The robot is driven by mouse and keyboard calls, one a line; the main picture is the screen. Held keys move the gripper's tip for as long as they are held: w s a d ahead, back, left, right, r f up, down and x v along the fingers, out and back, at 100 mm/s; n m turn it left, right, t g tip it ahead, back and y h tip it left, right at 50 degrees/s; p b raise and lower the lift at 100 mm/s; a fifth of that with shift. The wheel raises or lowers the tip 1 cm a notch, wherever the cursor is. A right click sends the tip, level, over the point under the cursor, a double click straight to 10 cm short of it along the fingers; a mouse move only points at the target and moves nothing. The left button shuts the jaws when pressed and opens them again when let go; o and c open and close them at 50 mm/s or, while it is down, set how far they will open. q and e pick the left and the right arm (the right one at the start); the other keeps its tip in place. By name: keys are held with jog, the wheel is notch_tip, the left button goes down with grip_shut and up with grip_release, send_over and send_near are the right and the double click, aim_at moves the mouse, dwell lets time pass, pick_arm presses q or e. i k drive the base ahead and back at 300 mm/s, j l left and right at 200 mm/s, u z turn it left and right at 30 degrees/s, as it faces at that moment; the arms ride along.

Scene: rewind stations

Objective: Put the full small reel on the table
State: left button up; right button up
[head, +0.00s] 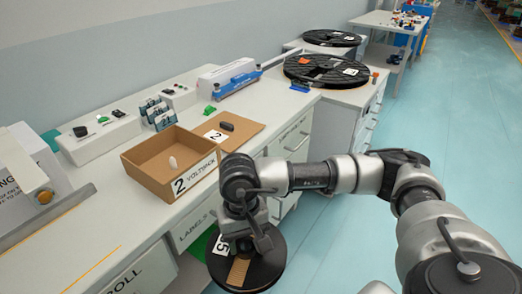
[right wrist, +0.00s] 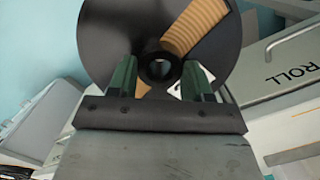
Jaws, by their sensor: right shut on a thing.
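A small black reel (head: 269,262) with tan wound material and a white label hangs under my right gripper (head: 247,240), in front of the table's front edge. In the right wrist view the reel (right wrist: 110,45) fills the upper middle, with tan windings showing through a gap in its flange. The right gripper's green fingers (right wrist: 160,78) are shut on the reel around its hub. The table (head: 85,230) has a pale top and stands left of the reel. My left gripper is not in view.
A cardboard box (head: 150,172) marked 2 stands on the table beside a cardboard sheet (head: 243,133). A grey control box (head: 98,138) and small holders stand behind. Large black reels (head: 300,70) lie farther back. Bare table top shows at front left; open floor is at right.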

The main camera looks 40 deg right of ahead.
aim_at(273, 100)
jog(key=i+l, duration=0.1)
jog(key=l, duration=0.7)
jog(key=i+l, duration=0.15)
jog(key=l, duration=0.25)
jog(key=i+l, duration=0.1)
jog(key=l, duration=0.3)
